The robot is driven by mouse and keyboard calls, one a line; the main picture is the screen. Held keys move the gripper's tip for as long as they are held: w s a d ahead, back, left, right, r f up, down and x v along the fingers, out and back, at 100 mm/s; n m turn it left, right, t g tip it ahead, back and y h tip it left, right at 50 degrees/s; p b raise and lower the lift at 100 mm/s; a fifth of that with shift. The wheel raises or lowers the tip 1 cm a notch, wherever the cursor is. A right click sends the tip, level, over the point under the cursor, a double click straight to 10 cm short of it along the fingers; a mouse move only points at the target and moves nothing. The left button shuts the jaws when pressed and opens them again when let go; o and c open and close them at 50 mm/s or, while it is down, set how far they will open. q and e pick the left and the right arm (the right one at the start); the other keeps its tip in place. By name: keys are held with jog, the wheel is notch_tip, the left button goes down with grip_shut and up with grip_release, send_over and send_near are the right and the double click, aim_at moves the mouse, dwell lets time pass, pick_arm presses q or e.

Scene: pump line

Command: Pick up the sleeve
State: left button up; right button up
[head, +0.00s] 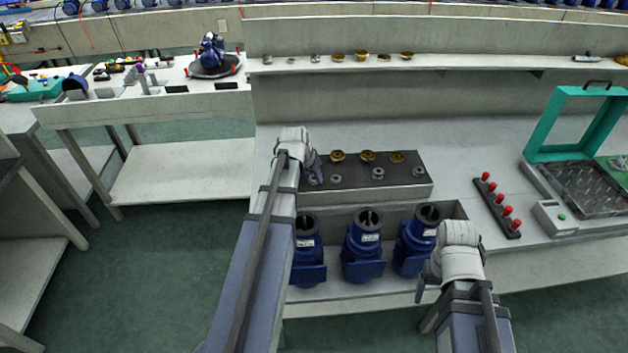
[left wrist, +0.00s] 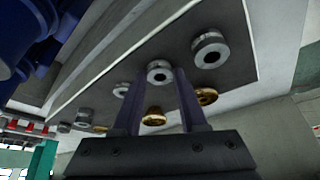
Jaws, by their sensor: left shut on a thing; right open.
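A silver ring-shaped sleeve (left wrist: 159,71) shows between the fingertips of my left gripper (left wrist: 157,78) in the left wrist view. The gripper is shut on it, low over the dark tray (head: 418,190). In the head view my left gripper (head: 314,168) is at the tray's left end, and its wrist partly hides that area. Other silver rings stand on the tray, one close beside the held one (left wrist: 210,49) and others further along (head: 377,174). My right gripper (head: 430,278) is at the front, by the right-hand blue pump; it is open.
Several brass parts (head: 367,156) stand in the tray's back row. Three blue pumps (head: 363,247) stand in front of the tray. To the right are a red-knobbed rack (head: 497,207) and a green-framed fixture (head: 545,155). The bench between tray and rack is clear.

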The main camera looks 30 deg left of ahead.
pick_arm(q)
grip_shut()
